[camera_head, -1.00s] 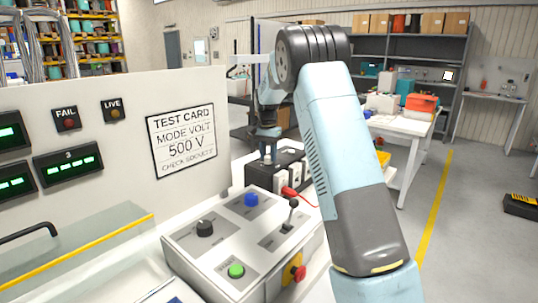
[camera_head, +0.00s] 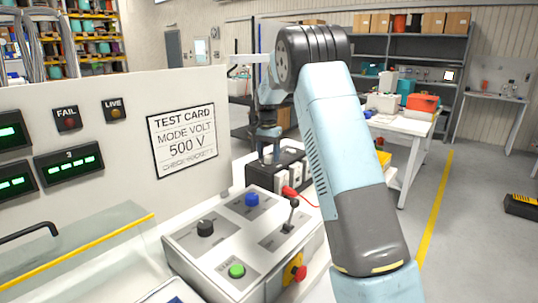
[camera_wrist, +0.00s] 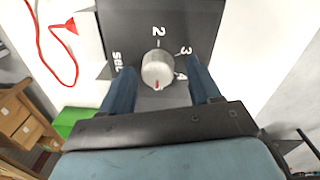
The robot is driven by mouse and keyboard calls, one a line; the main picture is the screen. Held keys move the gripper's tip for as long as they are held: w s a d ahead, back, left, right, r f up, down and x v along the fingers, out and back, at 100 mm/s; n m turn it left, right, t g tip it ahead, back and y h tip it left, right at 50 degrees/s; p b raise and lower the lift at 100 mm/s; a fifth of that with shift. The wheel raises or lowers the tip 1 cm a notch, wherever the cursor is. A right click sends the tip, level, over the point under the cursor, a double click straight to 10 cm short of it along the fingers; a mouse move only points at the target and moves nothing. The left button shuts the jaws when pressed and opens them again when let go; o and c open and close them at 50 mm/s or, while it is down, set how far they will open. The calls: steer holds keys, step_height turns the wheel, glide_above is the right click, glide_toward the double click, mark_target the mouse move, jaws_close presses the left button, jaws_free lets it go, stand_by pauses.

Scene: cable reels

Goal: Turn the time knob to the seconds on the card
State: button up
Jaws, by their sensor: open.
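The test card (camera_head: 183,140) on the grey panel reads "TEST CARD", "MODE VOLT" and "500 V"; its smaller last line is not clear, and I read no seconds on it. In the wrist view, a round silver knob (camera_wrist: 157,68) with a red mark sits on a dark plate (camera_wrist: 190,20) with "2", "3", a partly hidden "4" and letters at the left. The red mark points toward the bottom of the picture. My gripper (camera_wrist: 162,84) is open, its two fingers on either side of the knob with gaps. In the head view my gripper (camera_head: 267,155) is over the black unit.
A control box has a black knob (camera_head: 205,228), a blue button (camera_head: 251,200), a green button (camera_head: 236,270), a lever (camera_head: 291,215) and a red knob (camera_head: 299,272) on its side. A red cable (camera_head: 305,198) runs from the black unit (camera_head: 262,178). Green displays (camera_head: 68,165) are at left.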

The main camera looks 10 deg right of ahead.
mark_target(268, 156)
step_height(268, 156, up, 14)
steer(key=shift+w+a+f, duration=0.15)
steer(key=shift+a, duration=0.05)
stand_by(0.4)
steer(key=s+d+r+n+t, duration=0.15)
steer(key=s+r, duration=0.35)
steer(key=s, duration=0.8)
steer(key=s+r+n+t, duration=0.2)
steer(key=s+r+n, duration=0.15)
steer(key=s, duration=0.85)
steer(key=s+f+n+t, duration=0.1)
steer(key=s+f, duration=0.2)
steer(key=s, duration=0.9)
steer(key=s+f+n+t, duration=0.1)
steer(key=s+f, duration=0.3)
steer(key=s, duration=0.8)
steer(key=shift+a+f+n, duration=0.3)
steer(key=shift+a+n, duration=0.05)
steer(key=shift+n, duration=0.25)
steer(key=shift+s+f, duration=0.2)
steer(key=shift+c, duration=0.3)
